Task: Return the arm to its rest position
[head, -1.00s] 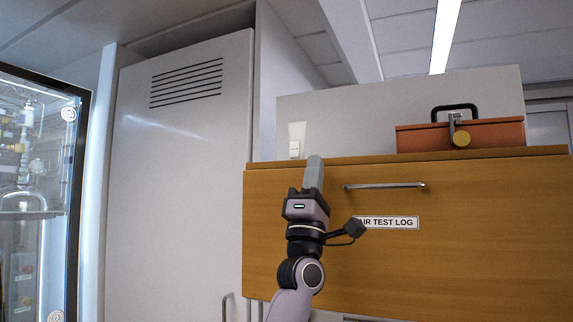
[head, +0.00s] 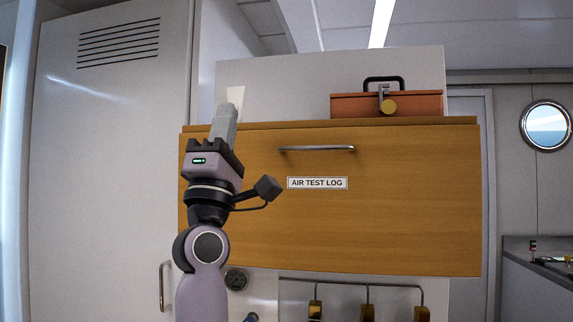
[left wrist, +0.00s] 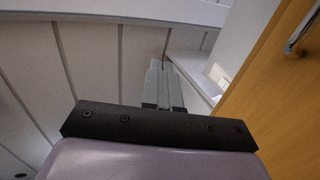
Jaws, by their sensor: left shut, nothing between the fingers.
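My left arm rises from the bottom of the head view, its left gripper (head: 225,122) pointing up in front of the left end of a wooden drawer front. The gripper's grey fingers are shut and empty. In the left wrist view the closed fingers (left wrist: 163,88) point towards a pale panelled surface, with the wooden front to the right. My right gripper is in neither view.
The wooden front (head: 400,210) has a metal handle (head: 316,149) and an "AIR TEST LOG" label (head: 317,183). An orange case (head: 350,106) with a padlock sits on top. A tall locker (head: 110,170) stands left. A counter (head: 535,270) is at right.

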